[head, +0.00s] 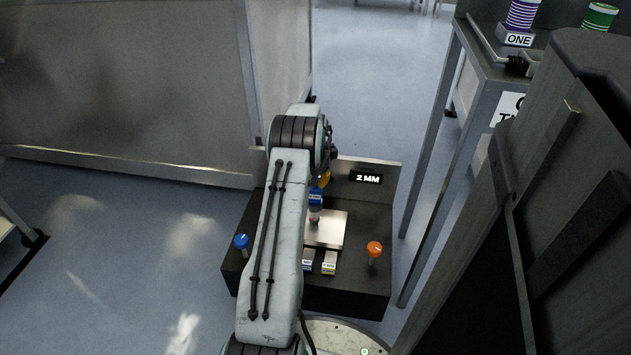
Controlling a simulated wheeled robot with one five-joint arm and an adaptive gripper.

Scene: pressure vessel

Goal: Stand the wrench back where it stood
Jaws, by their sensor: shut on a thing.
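My arm reaches forward over a dark box with a pale plate (334,229) on top. My gripper (321,181) is mostly hidden behind the arm's end; a small yellow part and dark links show. It is shut on an upright blue thing with a pale label (316,197), over the plate's left part. I cannot tell whether its foot touches the plate. No clear wrench shape shows, so I cannot tell whether this is the wrench. An orange-topped thing (374,249) stands at the box's right, and a blue-topped one (241,241) at its left.
The box's back panel (348,182) carries a "2 MM" sign (367,178). Two small labelled blocks (328,266) sit at the plate's front edge. A table (483,62) with striped cylinders and a dark cabinet (535,200) stand at right. A grey partition (130,85) stands at left.

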